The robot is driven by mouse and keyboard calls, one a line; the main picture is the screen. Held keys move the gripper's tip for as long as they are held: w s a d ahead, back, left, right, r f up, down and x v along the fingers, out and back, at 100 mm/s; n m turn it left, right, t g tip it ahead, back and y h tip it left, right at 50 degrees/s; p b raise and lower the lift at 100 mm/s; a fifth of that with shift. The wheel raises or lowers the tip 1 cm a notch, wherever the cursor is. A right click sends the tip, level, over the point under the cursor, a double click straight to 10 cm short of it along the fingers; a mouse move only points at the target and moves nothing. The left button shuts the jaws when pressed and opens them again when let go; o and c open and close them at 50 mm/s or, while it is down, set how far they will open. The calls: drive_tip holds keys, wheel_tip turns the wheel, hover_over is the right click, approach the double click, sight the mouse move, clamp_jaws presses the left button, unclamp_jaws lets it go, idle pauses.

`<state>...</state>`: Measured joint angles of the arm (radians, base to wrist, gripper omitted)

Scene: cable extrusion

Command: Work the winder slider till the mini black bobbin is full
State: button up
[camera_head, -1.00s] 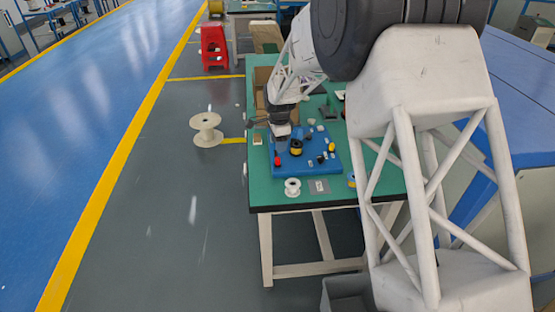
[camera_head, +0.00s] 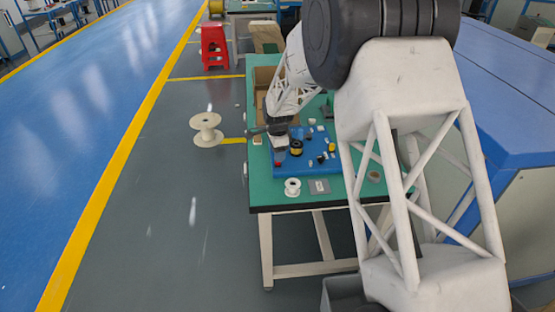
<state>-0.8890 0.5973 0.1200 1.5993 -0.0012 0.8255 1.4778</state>
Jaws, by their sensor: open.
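The winder is a blue board (camera_head: 312,167) on the green table. A black bobbin with yellow winding (camera_head: 296,148) stands on its back left part. A small red part (camera_head: 278,164), perhaps the slider knob, shows at the board's left edge, just below my gripper (camera_head: 279,157). My gripper is open and small in the picture; I cannot tell whether it touches the red part. Several small black and yellow parts (camera_head: 322,157) sit on the right half of the board. How full the bobbin is cannot be made out.
A white spool (camera_head: 293,187) and a grey plate (camera_head: 319,186) are at the table's front edge. A cardboard box (camera_head: 263,78) stands at the back left. A large cream reel (camera_head: 206,130) is on the floor left of the table (camera_head: 262,198).

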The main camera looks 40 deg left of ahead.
drive_tip(key=shift+f, duration=1.7)
clamp_jaws()
